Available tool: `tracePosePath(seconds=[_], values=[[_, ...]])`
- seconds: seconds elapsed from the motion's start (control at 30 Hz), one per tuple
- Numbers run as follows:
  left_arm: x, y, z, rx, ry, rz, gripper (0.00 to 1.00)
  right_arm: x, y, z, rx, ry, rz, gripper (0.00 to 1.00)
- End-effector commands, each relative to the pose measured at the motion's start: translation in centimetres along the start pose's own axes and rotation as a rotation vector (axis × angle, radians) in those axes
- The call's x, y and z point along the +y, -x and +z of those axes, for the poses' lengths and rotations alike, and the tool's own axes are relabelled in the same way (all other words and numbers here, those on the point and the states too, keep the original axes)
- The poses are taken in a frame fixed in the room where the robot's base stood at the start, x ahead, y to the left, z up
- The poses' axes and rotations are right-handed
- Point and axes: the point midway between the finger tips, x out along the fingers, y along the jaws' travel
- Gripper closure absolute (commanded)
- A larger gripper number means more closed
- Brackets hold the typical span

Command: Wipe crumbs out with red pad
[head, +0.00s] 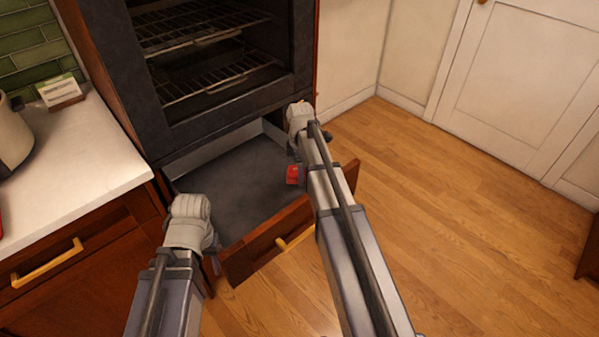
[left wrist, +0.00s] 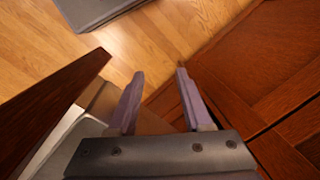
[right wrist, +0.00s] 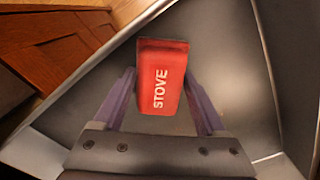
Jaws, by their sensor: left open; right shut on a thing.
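The red pad (right wrist: 161,85), lettered "STOVE", is held between the fingers of my right gripper (right wrist: 159,78). In the head view a small part of the pad (head: 292,175) shows beside my right arm, over the open drawer's right side. The drawer (head: 235,185) has a dark grey floor and sits below the oven. The right wrist view looks down into it; I cannot tell whether the pad touches its floor. My left gripper (left wrist: 159,74) is open and empty, near the drawer's front left corner.
The oven (head: 215,60) above stands open with wire racks inside. A white counter (head: 75,165) with a card (head: 60,92) and a pale container (head: 12,140) is at the left. The drawer's wooden front (head: 265,240) juts into the room. Wooden floor (head: 440,200) is clear to the right.

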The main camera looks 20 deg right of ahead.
Motion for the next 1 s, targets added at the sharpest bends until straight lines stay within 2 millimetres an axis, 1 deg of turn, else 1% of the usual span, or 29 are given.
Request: tracePosePath(seconds=[0.03, 0.1, 0.53, 0.63, 0.9, 1.0], values=[[-0.1, 0.7, 0.0, 0.000, 0.000, 0.000, 0.50, 0.0, 0.8, 0.0, 0.000, 0.000, 0.000, 0.70], [-0.1, 1.4, 0.1, 0.000, 0.000, 0.000, 0.50, 0.0, 1.5, 0.0, 0.001, 0.000, -0.001, 0.70], [-0.5, 5.5, 0.3, 0.000, 0.000, 0.000, 0.50, -0.1, 5.5, -0.1, 0.002, 0.001, -0.002, 0.70], [-0.6, 5.8, 0.3, 0.000, 0.000, 0.000, 0.50, -0.1, 5.8, -0.1, 0.002, 0.001, -0.002, 0.70], [-0.5, 5.6, 0.3, 0.000, 0.000, 0.000, 0.50, -0.1, 5.6, -0.1, 0.002, 0.001, -0.002, 0.70], [-0.6, 6.0, 0.3, 0.000, 0.000, 0.000, 0.50, -0.1, 6.0, -0.1, 0.002, 0.001, -0.002, 0.70]])
